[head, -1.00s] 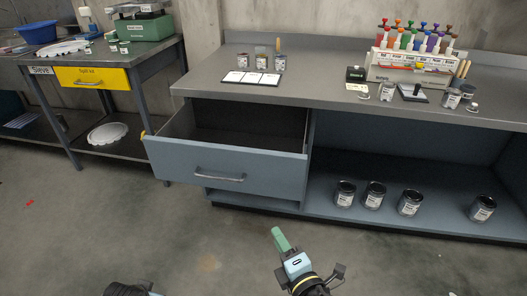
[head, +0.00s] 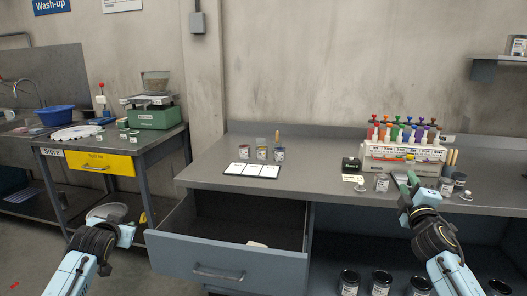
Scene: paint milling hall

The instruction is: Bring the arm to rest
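My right arm comes in from the lower right. Its gripper (head: 407,180), with green at the fingertips, points away from me in front of the right bench's worktop, near the small cans in the picture. I cannot tell whether its fingers are open, and no held thing shows. My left arm comes in at the lower left, its dark joint and pale blue link (head: 124,236) in front of the left bench. The fingers of my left gripper cannot be made out.
The drawer (head: 214,252) under the grey worktop (head: 320,182) stands open, with a small pale thing (head: 257,244) inside. Cans (head: 349,280) sit on the shelf below.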

